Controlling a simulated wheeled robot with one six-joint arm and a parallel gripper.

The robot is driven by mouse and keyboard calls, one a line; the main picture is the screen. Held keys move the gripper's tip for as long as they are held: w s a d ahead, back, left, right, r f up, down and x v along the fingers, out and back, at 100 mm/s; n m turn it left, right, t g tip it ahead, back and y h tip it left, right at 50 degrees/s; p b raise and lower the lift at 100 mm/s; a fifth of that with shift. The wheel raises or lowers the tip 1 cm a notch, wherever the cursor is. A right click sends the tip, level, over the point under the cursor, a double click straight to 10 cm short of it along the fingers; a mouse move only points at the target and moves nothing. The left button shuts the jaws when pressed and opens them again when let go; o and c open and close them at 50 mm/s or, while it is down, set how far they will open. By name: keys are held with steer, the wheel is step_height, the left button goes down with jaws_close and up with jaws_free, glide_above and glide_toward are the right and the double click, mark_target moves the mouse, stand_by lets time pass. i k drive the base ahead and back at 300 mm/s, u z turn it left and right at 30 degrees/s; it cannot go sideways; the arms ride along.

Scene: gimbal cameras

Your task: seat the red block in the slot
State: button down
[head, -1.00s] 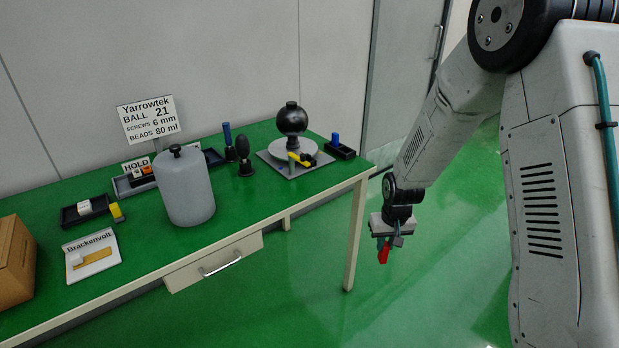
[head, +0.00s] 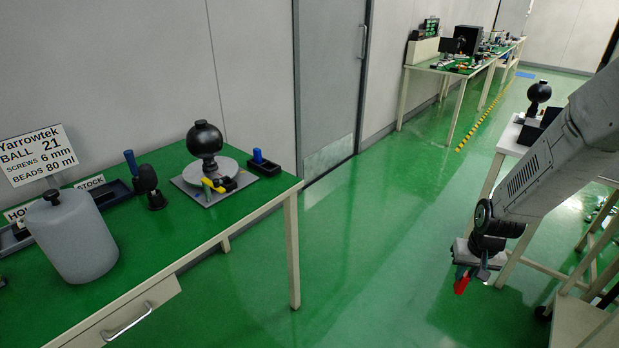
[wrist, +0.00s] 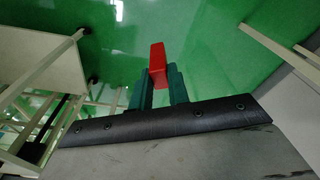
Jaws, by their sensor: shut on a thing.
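The red block (head: 461,285) is held in my gripper (head: 468,275), over the green floor at the right of the head view. In the wrist view the red block (wrist: 157,64) stands out between the two dark green fingers of my gripper (wrist: 158,84), which are shut on it. It is clear of any surface. I cannot make out which thing in view has the slot. A black ball (head: 204,139) stands on a round grey plate (head: 232,168) on the green-topped table (head: 250,207), with yellow and black parts beside it.
A grey canister (head: 72,240), a black bulb (head: 150,184) and a black tray with a blue peg (head: 258,160) stand on the table. A white table with another black ball (head: 539,92) is at the right, near my arm. Open floor (head: 370,220) lies between.

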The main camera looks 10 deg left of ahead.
mark_target(206, 196)
steer(key=z, duration=0.05)
steer(key=i, duration=0.7)
steer(key=u, duration=1.4)
